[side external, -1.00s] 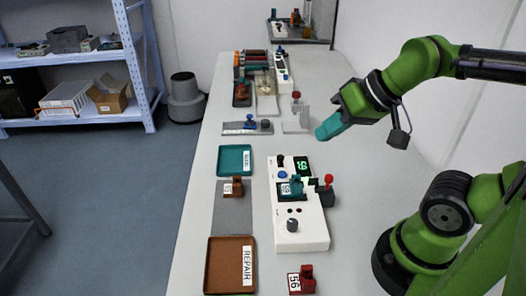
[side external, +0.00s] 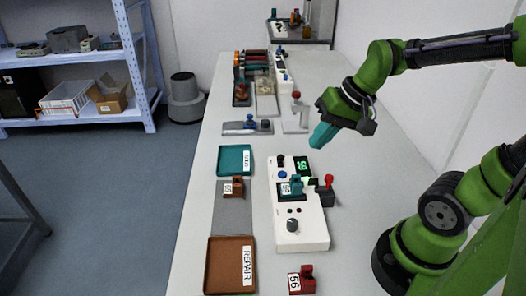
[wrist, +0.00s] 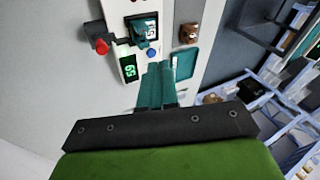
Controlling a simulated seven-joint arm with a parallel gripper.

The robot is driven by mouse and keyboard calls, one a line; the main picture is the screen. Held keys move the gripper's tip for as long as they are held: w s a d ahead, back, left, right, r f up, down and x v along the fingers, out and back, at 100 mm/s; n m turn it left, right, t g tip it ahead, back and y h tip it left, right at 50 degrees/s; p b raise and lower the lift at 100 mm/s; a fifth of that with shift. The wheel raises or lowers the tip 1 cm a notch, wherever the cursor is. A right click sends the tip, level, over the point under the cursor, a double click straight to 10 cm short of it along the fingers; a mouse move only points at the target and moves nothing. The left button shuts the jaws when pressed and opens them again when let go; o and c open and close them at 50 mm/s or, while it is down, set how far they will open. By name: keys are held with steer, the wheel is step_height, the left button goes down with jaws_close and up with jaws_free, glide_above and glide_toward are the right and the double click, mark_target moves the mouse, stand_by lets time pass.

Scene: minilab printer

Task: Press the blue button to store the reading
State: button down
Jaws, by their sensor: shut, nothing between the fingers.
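The blue button (side external: 281,174) is on the upper part of a white device (side external: 300,232), left of a lit green display (side external: 302,166). In the wrist view the blue button (wrist: 151,53) shows just beyond my fingertips, beside the display (wrist: 128,67), which reads 59. A teal piece labelled 59 (side external: 296,185) sits in the device below the button. My gripper (side external: 315,143) has teal fingers that are shut and empty. It hangs above the table near the device's far end, up and right of the button and apart from it.
A red-knobbed lever (side external: 328,181) stands at the device's right side. A teal tray (side external: 221,160), a brown REPAIR tray (side external: 218,270) and a brown piece (side external: 234,187) lie to the left. A red piece labelled 56 (side external: 306,280) is in front.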

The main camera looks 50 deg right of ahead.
mark_target(286, 173)
steer(key=w+d+f+m+y, duration=0.2)
steer(key=w+f+m+y, duration=0.2)
steer(key=w+m, duration=0.4)
steer(key=shift+w+d+f+m+y, duration=0.2)
steer(key=shift+w+f+m+y, duration=0.1)
steer(key=shift+w+y, duration=0.55)
steer(key=shift+w, duration=0.15)
steer(key=shift+h, duration=0.25)
steer(key=shift+f, duration=4.45)
steer(key=shift+f, duration=0.4)
